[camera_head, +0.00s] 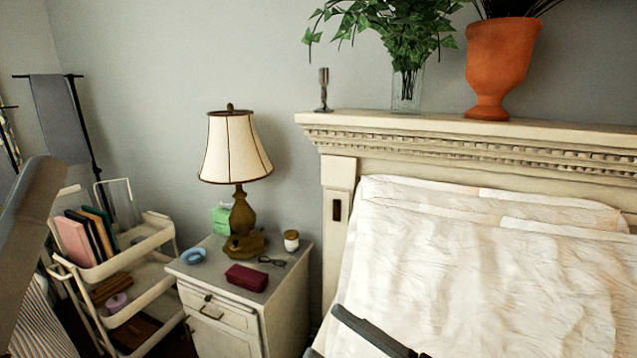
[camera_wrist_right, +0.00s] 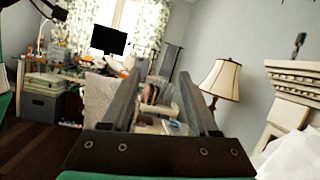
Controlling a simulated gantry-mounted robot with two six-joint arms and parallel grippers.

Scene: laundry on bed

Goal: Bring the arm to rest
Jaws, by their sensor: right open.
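My right gripper (camera_head: 325,331) shows at the bottom edge of the head view, in front of the left side of the bed. It also shows in the right wrist view (camera_wrist_right: 169,74), where its two dark fingers stand apart with nothing between them. It is open and empty. The bed (camera_head: 500,280) has rumpled white bedding. A grey link of my left arm comes in at the left edge of the head view; my left gripper is out of view.
A white nightstand (camera_head: 240,315) beside the bed bears a lamp (camera_head: 236,150), a red case (camera_head: 246,277), a blue ring-shaped dish (camera_head: 193,256) and glasses (camera_head: 272,261). A white cart (camera_head: 140,300) with books stands to its left. The headboard (camera_head: 460,128) bears an orange pot (camera_head: 500,60).

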